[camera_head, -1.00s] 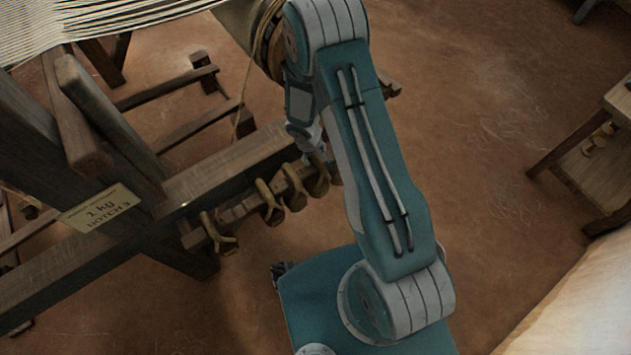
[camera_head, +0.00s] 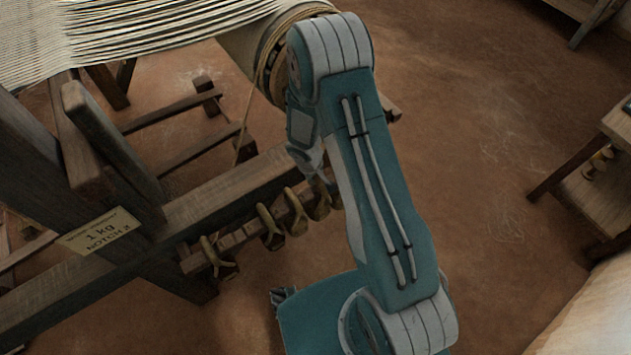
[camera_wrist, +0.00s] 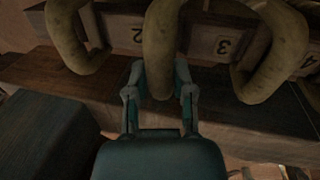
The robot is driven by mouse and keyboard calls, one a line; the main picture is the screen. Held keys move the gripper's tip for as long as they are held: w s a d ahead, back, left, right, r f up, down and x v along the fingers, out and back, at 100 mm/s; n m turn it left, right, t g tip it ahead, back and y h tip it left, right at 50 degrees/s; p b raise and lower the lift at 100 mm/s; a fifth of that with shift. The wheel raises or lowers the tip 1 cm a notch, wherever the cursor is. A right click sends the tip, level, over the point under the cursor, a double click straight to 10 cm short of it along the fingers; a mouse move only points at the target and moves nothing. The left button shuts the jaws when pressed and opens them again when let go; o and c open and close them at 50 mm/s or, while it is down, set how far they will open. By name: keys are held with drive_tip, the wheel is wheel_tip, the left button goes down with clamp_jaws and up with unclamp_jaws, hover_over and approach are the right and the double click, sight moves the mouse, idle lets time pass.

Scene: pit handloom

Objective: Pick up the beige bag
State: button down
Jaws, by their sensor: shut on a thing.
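Several beige-brown curved bags hang in a row from a notched wooden bar, and I cannot single out the task's bag by colour alone. In the wrist view my gripper (camera_wrist: 159,82) has its two fingers on either side of the lower end of the middle bag (camera_wrist: 160,42), shut on it. The bag still hangs against the bar. Other bags hang to its left (camera_wrist: 67,40) and right (camera_wrist: 273,55). In the head view the bags (camera_head: 270,228) show left of my arm; my gripper's fingertips are mostly hidden there.
The notched bar (camera_head: 240,234) carries numbers in the wrist view. A loom beam (camera_head: 225,187) runs just behind it. A card (camera_head: 100,232) reading 1 kg with a notch number is on the frame. A wooden stand (camera_head: 590,195) is at right. Open floor (camera_head: 480,130) lies between.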

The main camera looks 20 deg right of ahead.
drive_tip(key=shift+r, duration=0.9)
drive_tip(key=shift+s+r, duration=0.1)
drive_tip(key=shift+r, duration=0.1)
drive_tip(key=s+d, duration=0.2)
drive_tip(key=s, duration=0.6)
drive_tip(key=s+d, duration=0.3)
drive_tip(key=s, duration=0.6)
drive_tip(key=shift+d, duration=0.3)
